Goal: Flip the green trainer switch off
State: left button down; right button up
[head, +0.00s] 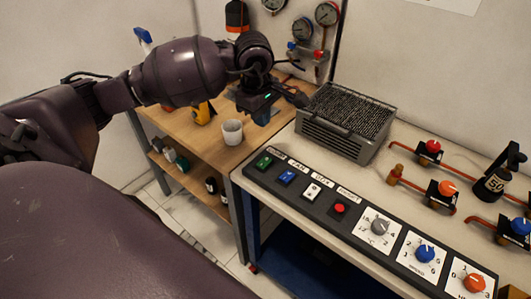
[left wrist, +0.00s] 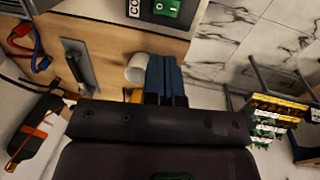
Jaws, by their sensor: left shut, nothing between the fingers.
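The green trainer switch (head: 264,162) is the leftmost control on the dark panel (head: 325,207) along the front edge of the bench. It also shows at the top of the left wrist view (left wrist: 167,8), partly cut off by the frame edge. I cannot tell its on or off position. My right gripper is not in view.
A blue switch (head: 287,176), a white switch (head: 312,191) and a red button (head: 339,208) follow on the panel. A grey mesh-topped box (head: 347,118) stands behind it. A white cup (head: 232,132) stands on the wooden table (head: 185,126). Valves (head: 441,193) stand at right.

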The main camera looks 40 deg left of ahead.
pick_arm(q)
jog(key=f, duration=0.4)
jog(key=w+f, duration=0.1)
jog(key=f, duration=0.8)
jog(key=shift+w+d+f, duration=0.1)
jog(key=shift+w+f, duration=0.15)
jog(key=shift+w, duration=0.05)
jog(key=shift+f, duration=0.2)
jog(key=shift+w, duration=0.1)
jog(key=shift+w+f+g+b, duration=0.1)
jog(key=shift+f+g+b, duration=0.3)
jog(key=shift+b, duration=0.1)
jog(key=shift+s, duration=0.45)
jog(key=shift+s+p, duration=0.4)
jog(key=shift+s, duration=0.15)
jog(key=shift+r, duration=0.15)
notch_tip(320, 180, up, 4)
jog(key=shift+w+r+p, duration=0.1)
jog(key=shift+w+p, duration=0.05)
jog(key=shift+p, duration=0.65)
jog(key=r, duration=0.3)
jog(key=shift+s, duration=0.3)
notch_tip(320, 180, up, 6)
send_over(262, 163)
jog(key=shift+s+d+r, duration=0.1)
jog(key=shift+s+r, duration=0.15)
jog(key=shift+r, duration=0.3)
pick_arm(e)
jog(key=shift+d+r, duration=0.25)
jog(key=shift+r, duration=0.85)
